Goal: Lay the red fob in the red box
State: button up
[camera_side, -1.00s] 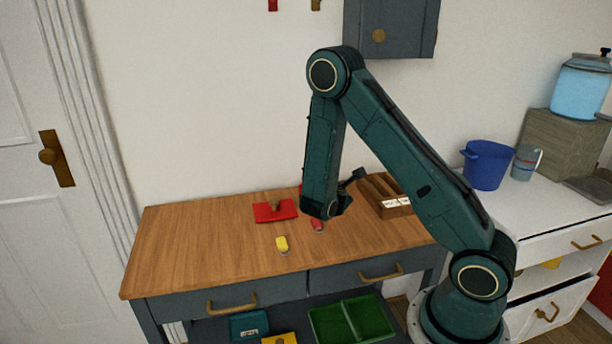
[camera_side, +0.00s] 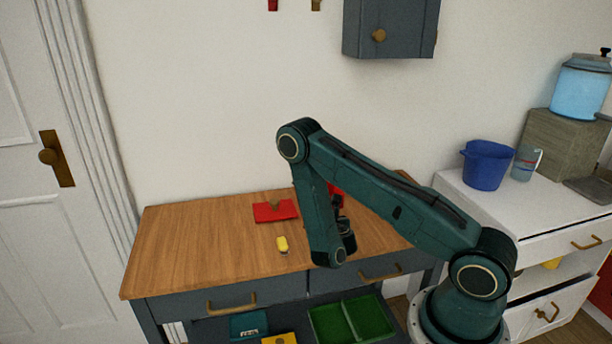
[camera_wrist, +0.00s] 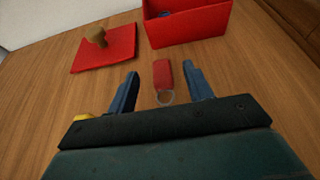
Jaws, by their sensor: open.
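The red fob (camera_wrist: 163,76) lies on the wooden table with its metal ring toward me in the wrist view; my arm hides it in the side view. My gripper (camera_wrist: 163,88) is open, with one blue finger on each side of the fob and no visible contact. The red box (camera_wrist: 188,27) stands open just beyond the fob, with something blue inside. In the side view only a bit of the box (camera_side: 336,190) shows behind my arm. Its red lid (camera_wrist: 105,50) with a brown knob lies flat to the left of the box.
A wooden edge (camera_wrist: 300,20) is at the far right of the wrist view. The table's left part is clear.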

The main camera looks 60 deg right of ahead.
jog(key=shift+w+d, duration=0.15)
jog(key=shift+x, duration=2.25)
jog(key=shift+c, duration=0.2)
grip_shut()
jog(key=shift+r, duration=0.15)
notch_tip(320, 180, up, 20)
dwell(0.3)
